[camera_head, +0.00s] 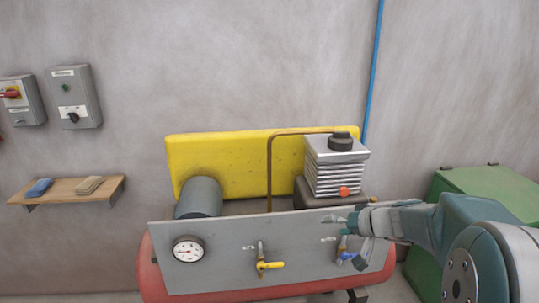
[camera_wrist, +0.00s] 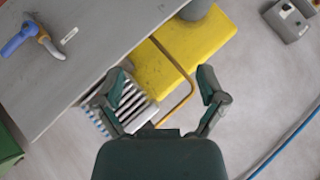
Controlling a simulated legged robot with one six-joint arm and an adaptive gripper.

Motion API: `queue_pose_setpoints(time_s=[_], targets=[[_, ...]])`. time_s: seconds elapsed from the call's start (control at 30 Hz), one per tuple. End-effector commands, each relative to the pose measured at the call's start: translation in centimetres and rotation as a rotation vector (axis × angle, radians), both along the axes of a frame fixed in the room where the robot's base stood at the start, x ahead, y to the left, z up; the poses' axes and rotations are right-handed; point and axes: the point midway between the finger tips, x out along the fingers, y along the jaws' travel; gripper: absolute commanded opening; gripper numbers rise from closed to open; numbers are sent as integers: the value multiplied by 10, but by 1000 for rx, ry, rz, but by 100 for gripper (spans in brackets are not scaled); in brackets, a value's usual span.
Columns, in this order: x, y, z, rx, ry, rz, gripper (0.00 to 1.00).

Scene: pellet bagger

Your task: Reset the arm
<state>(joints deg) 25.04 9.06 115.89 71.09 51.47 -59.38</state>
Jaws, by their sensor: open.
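My gripper (camera_wrist: 160,88) is open and empty in the wrist view, with its two fingers spread apart. In the head view my gripper (camera_head: 350,222) is at the right end of the grey panel (camera_head: 215,270), close to the blue-handled valve (camera_head: 349,258). My arm reaches in from the right edge. In the wrist view the blue-handled valve (camera_wrist: 22,38) lies at the upper left on the grey panel (camera_wrist: 75,75), away from the fingers. The finned compressor head (camera_wrist: 138,105) shows partly behind the left finger.
A yellow guard (camera_head: 220,160), copper pipe (camera_head: 269,175), gauge (camera_head: 188,250) and yellow valve (camera_head: 268,265) belong to the compressor. A green box (camera_head: 490,185) stands at right. A wooden shelf (camera_head: 65,190) and switch boxes (camera_head: 75,97) are on the left wall.

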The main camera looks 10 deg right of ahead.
Motion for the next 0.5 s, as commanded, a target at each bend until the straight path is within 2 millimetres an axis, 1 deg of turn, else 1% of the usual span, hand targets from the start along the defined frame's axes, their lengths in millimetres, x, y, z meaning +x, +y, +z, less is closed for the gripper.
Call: queue_pose_setpoints(time_s=[0.03, 0.07, 0.1, 0.17, 0.2, 0.33, 0.4, 0.5], targets=[[-12, 14, 8, -20, 14, 27, 90], [-20, 22, 11, -36, 29, 42, 90], [-33, 33, 15, -58, 52, 64, 90], [-53, 49, 20, -98, 88, 93, 90], [-67, 57, 22, -127, 112, 108, 90], [-112, 79, 28, -226, 176, 142, 90], [-135, 87, 30, -286, 203, 150, 90], [-168, 92, 30, -372, 232, 148, 90]])
